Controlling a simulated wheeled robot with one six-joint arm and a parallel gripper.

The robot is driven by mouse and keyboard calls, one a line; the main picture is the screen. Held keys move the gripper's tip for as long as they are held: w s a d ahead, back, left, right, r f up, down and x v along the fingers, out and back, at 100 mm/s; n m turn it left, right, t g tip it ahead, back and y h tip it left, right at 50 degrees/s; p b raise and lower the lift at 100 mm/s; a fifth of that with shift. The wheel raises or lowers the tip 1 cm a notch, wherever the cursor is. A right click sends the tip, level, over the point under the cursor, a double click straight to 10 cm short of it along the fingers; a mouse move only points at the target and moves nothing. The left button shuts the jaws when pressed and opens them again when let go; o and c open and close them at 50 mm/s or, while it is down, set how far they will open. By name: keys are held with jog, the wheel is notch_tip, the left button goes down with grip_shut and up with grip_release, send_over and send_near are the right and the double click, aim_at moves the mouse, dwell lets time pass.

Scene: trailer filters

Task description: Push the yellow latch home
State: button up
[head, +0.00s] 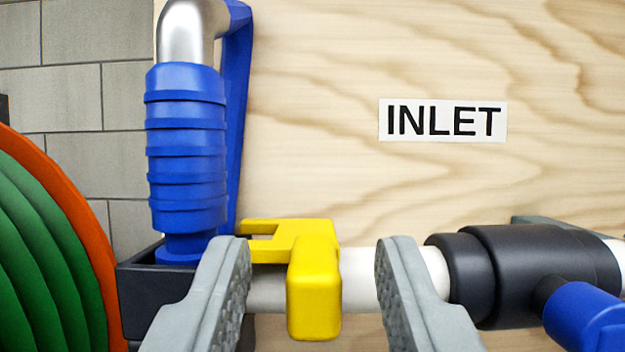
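The yellow latch (314,283) sits at the lower middle of the head view, in front of a horizontal white pipe (362,280). Its forked arm points left toward the blue ribbed fitting (186,150) and a black block (150,290). My gripper (313,262) is open, with one grey finger on each side of the latch's thick body. The left finger overlaps part of the latch's left arm in the picture; I cannot tell whether it touches. A clear gap shows between the latch and the right finger. The latch's far side is hidden.
A plywood panel (330,60) with an INLET label (443,121) stands behind. A black coupling (535,272) with a blue handle (588,318) is at the lower right. A green hose reel with an orange rim (75,215) is at the left, before a grey block wall (100,50).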

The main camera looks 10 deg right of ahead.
aim_at(279, 252)
jog(key=shift+x, duration=1.1)
jog(key=shift+c, duration=0.5)
grip_shut()
jog(key=shift+w+a+f, duration=0.1)
jog(key=shift+w+a, duration=0.15)
jog(key=shift+a, duration=0.75)
